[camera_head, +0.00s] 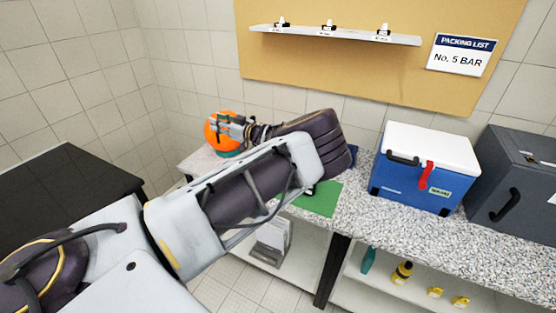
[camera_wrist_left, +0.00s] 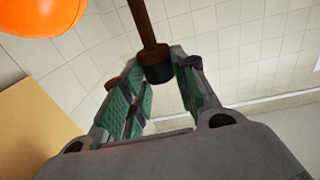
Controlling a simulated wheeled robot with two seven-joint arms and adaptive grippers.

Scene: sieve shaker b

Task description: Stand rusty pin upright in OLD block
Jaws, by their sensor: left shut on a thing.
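My left gripper (camera_head: 236,126) is at the far left end of the speckled counter, in front of or beside an orange rounded object (camera_head: 213,140). In the left wrist view, my left gripper (camera_wrist_left: 160,78) has green-padded fingers shut on a brown rod with a dark collar, the rusty pin (camera_wrist_left: 147,22). The pin runs up out of the top of that view, slightly tilted in the picture. The orange object also shows there (camera_wrist_left: 40,15), at the top left. I cannot make out a block marked OLD; my left arm covers part of the counter. My right gripper is not in view.
A green mat (camera_head: 318,201) lies on the counter (camera_head: 365,215), partly behind my arm. A blue cooler (camera_head: 405,190) with a white lid and a grey box (camera_head: 515,180) stand to the right. A wall shelf (camera_head: 350,37) and a packing list sign (camera_head: 462,55) are above.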

